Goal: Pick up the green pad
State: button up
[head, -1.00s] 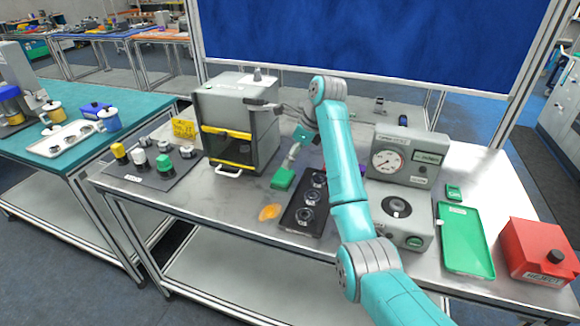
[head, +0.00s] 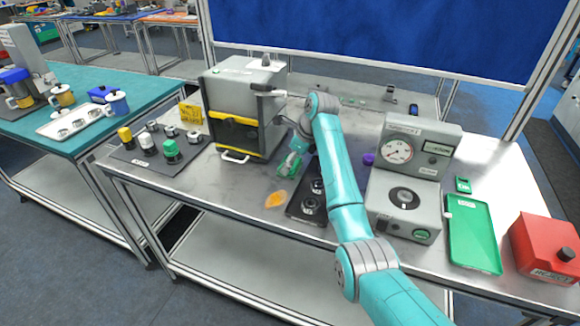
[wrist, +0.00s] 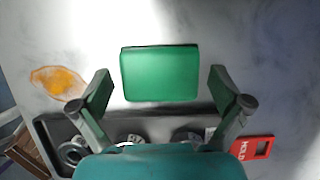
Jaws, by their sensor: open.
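The green pad (wrist: 160,74) lies on the grey metal table between my open fingers in the wrist view. My gripper (wrist: 160,92) has one finger on each side of the pad, with a visible gap at both sides. In the head view my gripper (head: 291,165) is low over the table, right of the grey box machine, and partly covers the green pad (head: 285,170). I cannot tell how high the fingertips are above the table.
A black tray with round parts (head: 307,207) is close beside the pad. An orange patch (head: 276,199) lies in front. The grey box machine (head: 240,85) stands left, the gauge unit (head: 415,150) right. A green tray (head: 472,234) and red box (head: 545,248) are farther right.

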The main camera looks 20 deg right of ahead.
jog(key=shift+w+a+f, duration=0.1)
jog(key=shift+a+f, duration=0.05)
jog(key=shift+f, duration=0.2)
jog(key=c, duration=1)
jog(key=shift+r, duration=0.65)
notch_tip(320, 180, up, 2)
jog(key=shift+r, duration=0.2)
jog(key=s+a, duration=0.3)
jog(key=a, duration=0.2)
jog(key=s+a, duration=0.2)
jog(key=a, duration=0.3)
jog(key=s+a, duration=0.3)
jog(key=a, duration=0.2)
jog(key=shift+s+a+f, duration=0.1)
jog(key=shift+s+a, duration=0.2)
jog(key=shift+a, duration=0.1)
